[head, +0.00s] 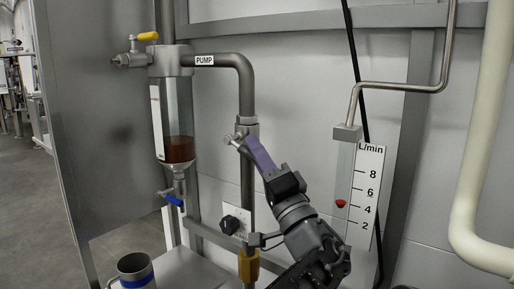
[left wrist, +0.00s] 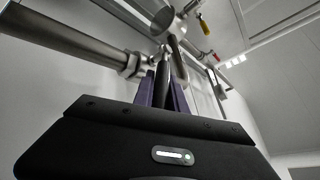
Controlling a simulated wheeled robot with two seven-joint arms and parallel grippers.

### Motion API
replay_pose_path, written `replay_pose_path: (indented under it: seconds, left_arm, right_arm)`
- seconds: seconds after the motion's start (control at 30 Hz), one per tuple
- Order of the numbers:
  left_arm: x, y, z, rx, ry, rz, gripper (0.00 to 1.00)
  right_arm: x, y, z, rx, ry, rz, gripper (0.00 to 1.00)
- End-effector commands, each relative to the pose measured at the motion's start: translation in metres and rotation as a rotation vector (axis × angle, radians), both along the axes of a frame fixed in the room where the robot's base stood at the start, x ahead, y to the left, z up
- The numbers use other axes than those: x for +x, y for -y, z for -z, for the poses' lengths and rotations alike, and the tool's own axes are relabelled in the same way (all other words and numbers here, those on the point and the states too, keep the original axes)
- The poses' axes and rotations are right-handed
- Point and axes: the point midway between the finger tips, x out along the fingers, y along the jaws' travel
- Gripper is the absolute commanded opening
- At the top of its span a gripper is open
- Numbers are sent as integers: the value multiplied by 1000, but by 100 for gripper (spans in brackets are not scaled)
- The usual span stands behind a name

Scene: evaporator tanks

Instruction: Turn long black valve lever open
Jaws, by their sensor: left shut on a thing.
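The long black valve lever (left wrist: 176,58) runs between the purple fingers of my left gripper (left wrist: 165,90) in the left wrist view. Its upper end meets the metal valve and pipe fittings. In the head view my left gripper (head: 256,150) reaches up and left to the valve (head: 234,139) on the vertical pipe below the PUMP label. The purple fingers are closed around the lever and hide most of it there. My right gripper is in neither view.
A sight glass with brown liquid (head: 179,149) stands left of the pipe, with a yellow lever (head: 148,37) above and a blue lever (head: 171,199) below. A flow meter (head: 366,190) is at right. A metal mug (head: 134,268) stands at lower left.

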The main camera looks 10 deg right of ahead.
Motion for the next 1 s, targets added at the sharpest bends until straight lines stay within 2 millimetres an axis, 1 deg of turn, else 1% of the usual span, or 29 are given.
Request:
replay_pose_path:
  seconds: [0.03,0.1,0.4,0.9,0.93,1.0]
  left_arm:
    - [1,0,5,30,20,-2,0]
    - [2,0,8,65,56,-1,0]
    - [4,-3,16,165,160,-1,0]
    - [5,-4,17,180,180,-1,0]
    - [5,-4,17,180,180,-1,20]
    - [5,-4,17,180,180,-1,25]
  right_arm:
    - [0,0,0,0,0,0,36]
    - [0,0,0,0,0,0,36]
    - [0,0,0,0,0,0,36]
    - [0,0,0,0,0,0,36]
    - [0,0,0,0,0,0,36]
    - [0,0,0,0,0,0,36]
